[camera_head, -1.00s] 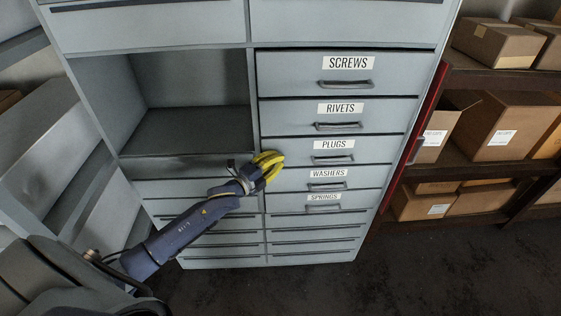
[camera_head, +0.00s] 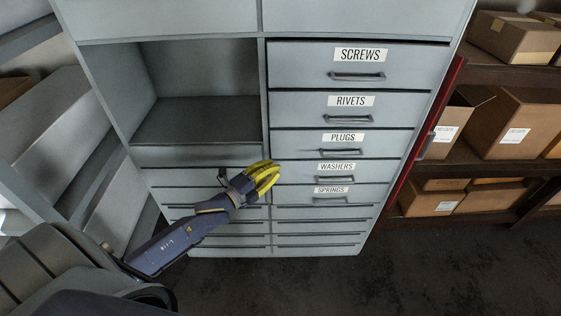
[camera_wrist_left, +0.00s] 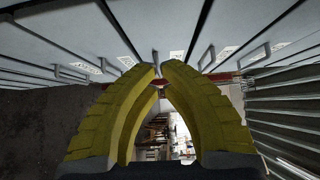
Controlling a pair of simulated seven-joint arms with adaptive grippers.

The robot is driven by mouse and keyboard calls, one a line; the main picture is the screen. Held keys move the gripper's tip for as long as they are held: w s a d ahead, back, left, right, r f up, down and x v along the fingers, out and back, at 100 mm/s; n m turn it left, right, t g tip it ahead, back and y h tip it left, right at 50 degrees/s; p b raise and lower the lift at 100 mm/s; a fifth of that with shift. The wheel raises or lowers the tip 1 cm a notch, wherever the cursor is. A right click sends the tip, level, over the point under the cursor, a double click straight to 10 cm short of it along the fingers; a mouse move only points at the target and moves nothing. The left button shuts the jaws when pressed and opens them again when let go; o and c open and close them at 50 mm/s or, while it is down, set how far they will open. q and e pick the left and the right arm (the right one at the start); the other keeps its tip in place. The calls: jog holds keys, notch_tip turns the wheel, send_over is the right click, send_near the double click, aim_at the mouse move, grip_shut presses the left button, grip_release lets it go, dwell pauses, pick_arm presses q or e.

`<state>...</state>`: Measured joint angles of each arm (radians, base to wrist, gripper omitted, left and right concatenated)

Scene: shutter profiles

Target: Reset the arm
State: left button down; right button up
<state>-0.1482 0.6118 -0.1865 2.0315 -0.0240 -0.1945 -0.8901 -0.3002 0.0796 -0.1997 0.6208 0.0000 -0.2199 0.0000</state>
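My left gripper (camera_head: 264,177) has yellow fingers on a blue arm that comes in from the lower left. It is in front of the grey cabinet (camera_head: 265,100), just left of the WASHERS drawer (camera_head: 300,172) and near the SPRINGS drawer (camera_head: 300,194). In the left wrist view the yellow fingers (camera_wrist_left: 159,70) lean together with their tips almost meeting. Nothing is seen held between them. My right gripper is not in view.
The SCREWS (camera_head: 300,67), RIVETS (camera_head: 300,108) and PLUGS drawers (camera_head: 300,145) look shut. An open empty compartment (camera_head: 195,122) is at the cabinet's left. Cardboard boxes (camera_head: 515,125) stand on shelves at right. The dark floor (camera_head: 300,285) in front looks clear.

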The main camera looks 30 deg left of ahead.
pick_arm(q)
jog(key=v, duration=0.4)
jog(key=shift+n, duration=0.3)
